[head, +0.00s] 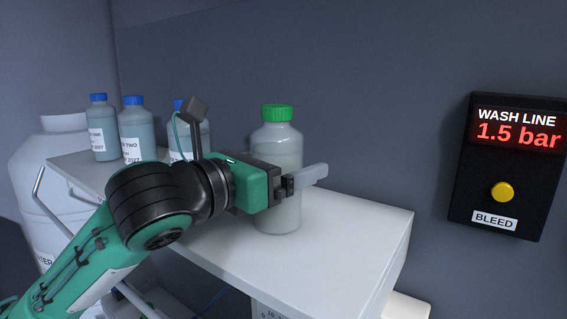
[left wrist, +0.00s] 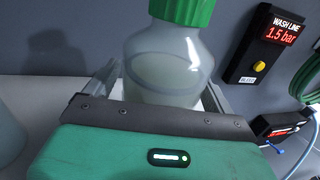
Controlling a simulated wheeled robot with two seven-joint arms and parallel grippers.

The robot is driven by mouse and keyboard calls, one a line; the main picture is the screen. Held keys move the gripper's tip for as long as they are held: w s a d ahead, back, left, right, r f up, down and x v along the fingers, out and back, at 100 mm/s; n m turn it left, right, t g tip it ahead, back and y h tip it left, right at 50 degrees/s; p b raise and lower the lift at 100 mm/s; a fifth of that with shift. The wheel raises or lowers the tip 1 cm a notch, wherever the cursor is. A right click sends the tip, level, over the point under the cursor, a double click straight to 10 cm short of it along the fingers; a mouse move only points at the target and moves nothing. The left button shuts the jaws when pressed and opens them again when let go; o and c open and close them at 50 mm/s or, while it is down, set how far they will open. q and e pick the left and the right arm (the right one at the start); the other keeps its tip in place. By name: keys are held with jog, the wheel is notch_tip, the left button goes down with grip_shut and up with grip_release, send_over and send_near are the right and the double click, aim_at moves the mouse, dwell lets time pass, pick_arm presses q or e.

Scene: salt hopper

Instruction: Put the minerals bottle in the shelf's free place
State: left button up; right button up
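A translucent bottle with a green cap (head: 277,137) stands upright at the right part of the white shelf (head: 372,225); no label on it shows. It also fills the upper middle of the left wrist view (left wrist: 165,65). My left gripper (head: 305,182) is at the bottle's mid-height, one finger passing in front of it. In the left wrist view the fingers (left wrist: 162,88) lie either side of the bottle, very close to it; whether they touch cannot be seen. My right gripper is out of view.
Several blue-capped, labelled bottles (head: 137,132) stand on the shelf's left part, one partly behind my arm. A large white container (head: 48,165) is at far left. A black WASH LINE panel (head: 510,165) reading 1.5 bar hangs right. The shelf's right end is clear.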

pick_arm(q)
jog(key=shift+r, duration=0.15)
jog(key=shift+s+a+b, duration=0.3)
jog(key=b+v, duration=0.4)
jog(key=v, duration=0.6)
jog(key=shift+a, duration=0.1)
jog(key=shift+s+a, duration=0.3)
jog(key=shift+s, duration=0.05)
